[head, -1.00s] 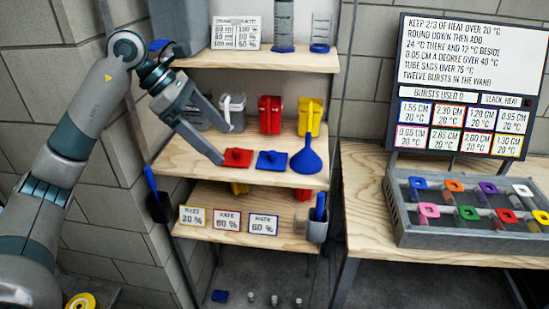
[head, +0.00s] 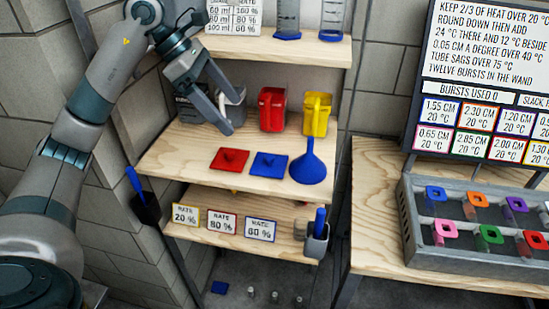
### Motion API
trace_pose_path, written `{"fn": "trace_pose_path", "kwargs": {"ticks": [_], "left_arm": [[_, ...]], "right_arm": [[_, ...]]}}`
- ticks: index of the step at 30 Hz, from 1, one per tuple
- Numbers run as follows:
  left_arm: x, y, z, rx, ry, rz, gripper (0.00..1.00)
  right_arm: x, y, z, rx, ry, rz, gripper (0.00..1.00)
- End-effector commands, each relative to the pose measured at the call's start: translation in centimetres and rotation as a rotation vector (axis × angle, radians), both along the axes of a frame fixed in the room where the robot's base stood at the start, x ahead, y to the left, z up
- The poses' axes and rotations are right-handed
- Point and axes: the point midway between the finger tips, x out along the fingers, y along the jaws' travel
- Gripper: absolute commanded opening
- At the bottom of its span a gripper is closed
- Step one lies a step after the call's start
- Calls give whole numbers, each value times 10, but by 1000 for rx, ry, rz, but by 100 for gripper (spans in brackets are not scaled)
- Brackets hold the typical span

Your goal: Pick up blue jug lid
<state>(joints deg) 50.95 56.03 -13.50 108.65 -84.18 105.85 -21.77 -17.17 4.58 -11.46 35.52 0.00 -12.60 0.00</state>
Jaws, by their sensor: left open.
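The blue jug lid (head: 269,166) is a flat square with a small knob, lying on the middle shelf (head: 180,150). A red lid (head: 231,160) of like shape lies just left of it, and a blue funnel (head: 308,165) stands just right of it. My left gripper (head: 228,128) is open and empty, reaching in from the upper left. Its fingertips are above and behind the red lid, in front of a grey-white jug (head: 233,103) that they partly hide. My right gripper is not in view.
A red jug (head: 272,108) and a yellow jug (head: 316,114) stand behind the lids. The lower shelf holds rate cards (head: 221,222) and a grey holder (head: 317,240). A table at right bears a grey tray (head: 412,238) of coloured tubes.

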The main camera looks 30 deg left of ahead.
Motion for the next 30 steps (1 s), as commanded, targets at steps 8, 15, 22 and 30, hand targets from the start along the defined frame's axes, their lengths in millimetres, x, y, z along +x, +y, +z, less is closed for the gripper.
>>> {"fn": "trace_pose_path", "kwargs": {"ticks": [8,15,22,30], "left_arm": [[0,0,0,0,0,0,92],[1,-2,-4,0,2,-1,92],[6,-16,-24,-2,4,-3,92],[18,-40,-64,-2,4,-3,92]], "right_arm": [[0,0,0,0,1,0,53],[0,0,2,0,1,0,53],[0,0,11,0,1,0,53],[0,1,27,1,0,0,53]]}}
